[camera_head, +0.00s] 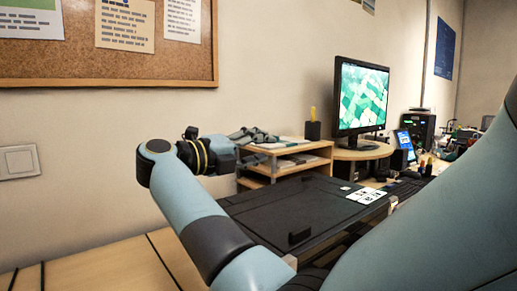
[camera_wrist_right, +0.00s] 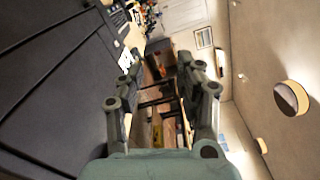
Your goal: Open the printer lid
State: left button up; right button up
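The printer (camera_head: 282,261) is a wide dark box on the wooden desk at the lower centre. Its flat black lid (camera_head: 310,203) lies level and looks closed, with a small raised black block near its front edge. My right gripper (camera_head: 265,136) is above and beyond the lid's left part, pointing right, apart from it and empty. In the right wrist view its two fingers (camera_wrist_right: 160,70) stand apart with nothing between them. A large dark panelled surface, likely the printer (camera_wrist_right: 50,75), fills the left of that view. My arm hides part of the printer's left and front. My left gripper is not seen.
A small wooden shelf (camera_head: 285,160) with papers stands behind the printer. A monitor (camera_head: 361,95) on a stand is to its right. White labels (camera_head: 364,196) lie on the lid's right part. A corkboard (camera_head: 150,62) hangs on the wall. The desk's left part (camera_head: 90,268) is clear.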

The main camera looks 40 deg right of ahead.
jog(key=a, duration=0.7)
jog(key=shift+w+a, duration=0.2)
jog(key=shift+w, duration=0.25)
